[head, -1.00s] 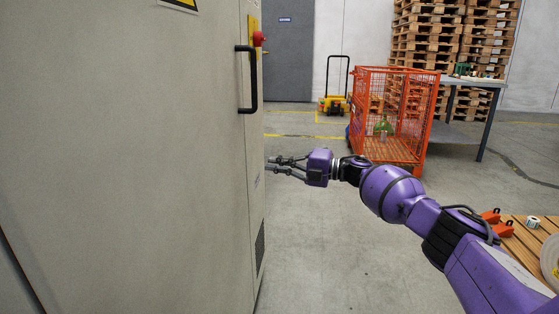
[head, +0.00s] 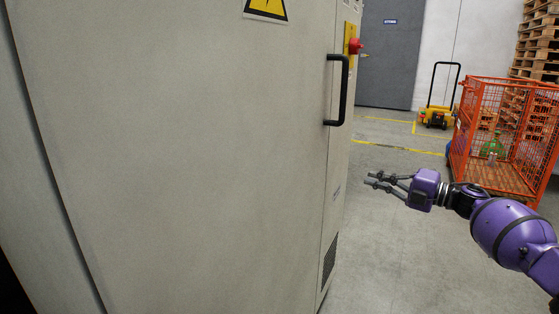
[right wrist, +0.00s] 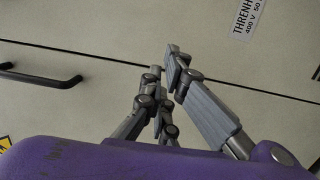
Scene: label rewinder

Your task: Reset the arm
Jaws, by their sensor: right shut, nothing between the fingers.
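My right arm (head: 497,228) is purple and comes in from the right in the head view. Its gripper (head: 369,179) points left toward the grey cabinet (head: 190,170), in front of the floor beside the cabinet's right edge. In the right wrist view the fingers of this gripper (right wrist: 165,60) are close together at the tips, with nothing held. Beyond them is the cabinet face (right wrist: 120,20) with a dark seam, a black handle and a printed label. I cannot tell the gap between fingers and cabinet. My left gripper is not in view.
The cabinet has a black handle (head: 337,90), a red button (head: 356,47) and a warning sign (head: 266,9). Floor (head: 385,265) right of the cabinet is clear.

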